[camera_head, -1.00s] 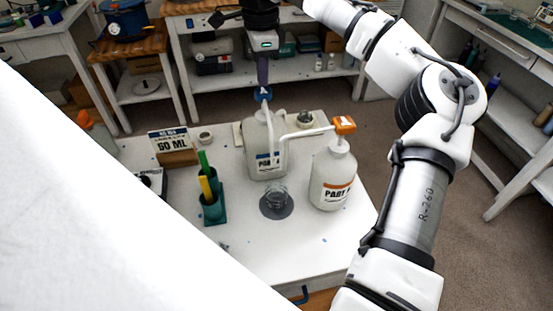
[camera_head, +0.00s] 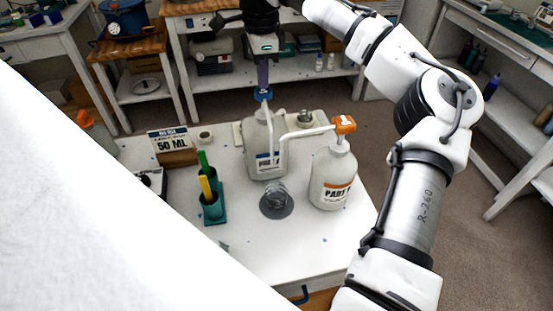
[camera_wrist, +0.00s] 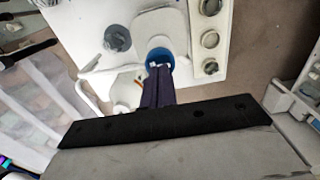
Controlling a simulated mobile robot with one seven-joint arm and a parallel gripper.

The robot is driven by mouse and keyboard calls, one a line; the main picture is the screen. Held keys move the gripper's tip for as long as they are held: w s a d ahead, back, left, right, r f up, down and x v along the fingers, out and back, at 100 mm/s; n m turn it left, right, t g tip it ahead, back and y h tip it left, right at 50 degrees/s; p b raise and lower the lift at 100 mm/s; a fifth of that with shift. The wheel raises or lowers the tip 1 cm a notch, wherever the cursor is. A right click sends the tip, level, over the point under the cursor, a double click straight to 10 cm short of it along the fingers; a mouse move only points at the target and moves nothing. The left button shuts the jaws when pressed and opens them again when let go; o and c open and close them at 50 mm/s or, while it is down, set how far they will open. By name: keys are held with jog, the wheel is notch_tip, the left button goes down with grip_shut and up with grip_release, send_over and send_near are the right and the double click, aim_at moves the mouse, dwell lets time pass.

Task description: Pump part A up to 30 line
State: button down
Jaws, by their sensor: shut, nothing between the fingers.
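The jug with the blue pump head (camera_head: 264,95) is a pale container (camera_head: 258,140) at the back of the white table; its label is partly hidden by a spout. The blue head also shows in the wrist view (camera_wrist: 160,58). My gripper (camera_head: 263,87) is shut and empty, pointing down with its fingertips at the top of the blue head, seemingly touching it. A small clear cup (camera_head: 276,190) stands on a grey disc (camera_head: 272,211) in front of the jug; its lines and fill level are too small to read.
A second jug (camera_head: 332,180) with an orange pump head (camera_head: 344,125) stands to the right, its spout reaching left. A green holder with sticks (camera_head: 212,210) stands left of the cup. A sign (camera_head: 170,140) reads 50 ML. The front of the table is mostly clear.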

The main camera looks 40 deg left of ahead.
aim_at(263, 91)
jog(key=shift+f, duration=0.25)
jog(key=shift+f, duration=0.1)
jog(key=shift+f+b, duration=0.75)
jog(key=shift+f, duration=0.95)
jog(key=shift+r, duration=0.1)
notch_tip(263, 91, up, 4)
jog(key=p, duration=0.4)
jog(key=shift+f, duration=0.25)
